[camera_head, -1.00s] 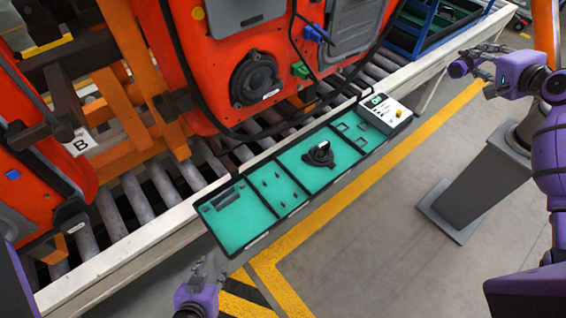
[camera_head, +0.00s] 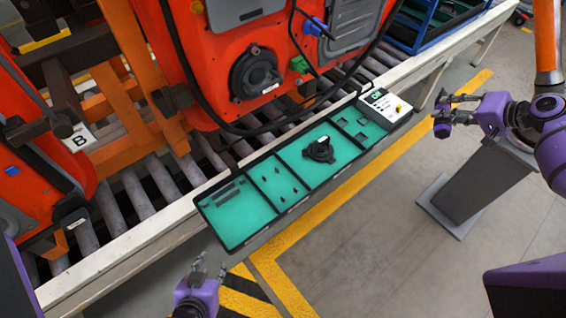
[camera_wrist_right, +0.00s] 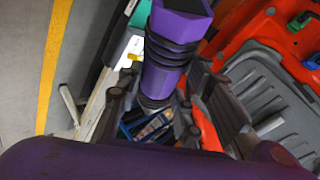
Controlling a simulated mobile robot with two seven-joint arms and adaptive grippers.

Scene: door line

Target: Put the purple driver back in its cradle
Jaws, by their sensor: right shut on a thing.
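The purple driver (camera_wrist_right: 172,55), with black ridges near its middle, is held between the fingers of my right gripper (camera_wrist_right: 150,108) in the right wrist view. In the head view my right gripper (camera_head: 446,112) is in the air at the right, with the driver's purple end (camera_head: 441,131) at its tips. No cradle can be told for certain; a grey stand (camera_head: 470,187) is below the right arm, its top partly hidden by that arm. My left gripper (camera_head: 211,268) is at the bottom, fingers apart and empty, in front of the tray.
Orange-red car bodywork (camera_head: 215,60) stands behind. Open floor lies between tray and stand.

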